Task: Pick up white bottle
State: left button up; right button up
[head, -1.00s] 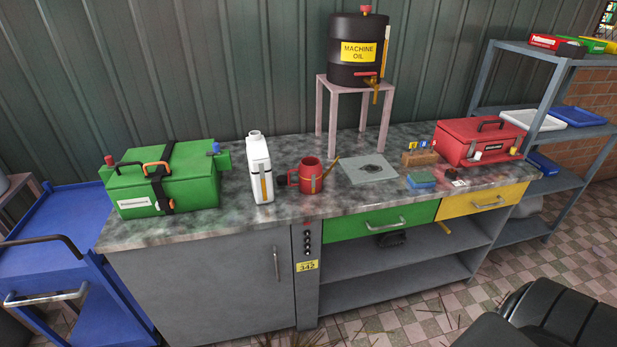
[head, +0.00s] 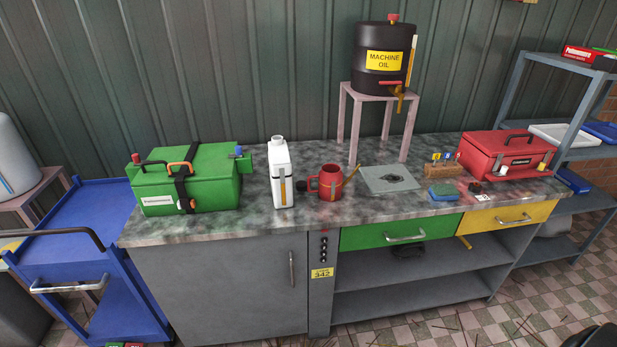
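The white bottle (head: 281,180) stands upright on the marbled worktop (head: 235,222). It has a white neck at the top and a narrow yellowish strip down its front. It stands between a green box on its left and a red oil can on its right, with a small gap on each side. Neither of my grippers is in the head view, and nothing touches the bottle.
The green box (head: 205,165) and red oil can (head: 328,183) flank the bottle. A black machine oil drum (head: 372,78) stands on a pink stand (head: 345,105) behind. A red toolbox (head: 490,158) sits at right. A blue cart (head: 75,215) is at left. The front worktop strip is clear.

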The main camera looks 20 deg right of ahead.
aim_at(279, 160)
jog(key=z, duration=0.75)
jog(key=i, duration=0.5)
jog(key=u, duration=1.5)
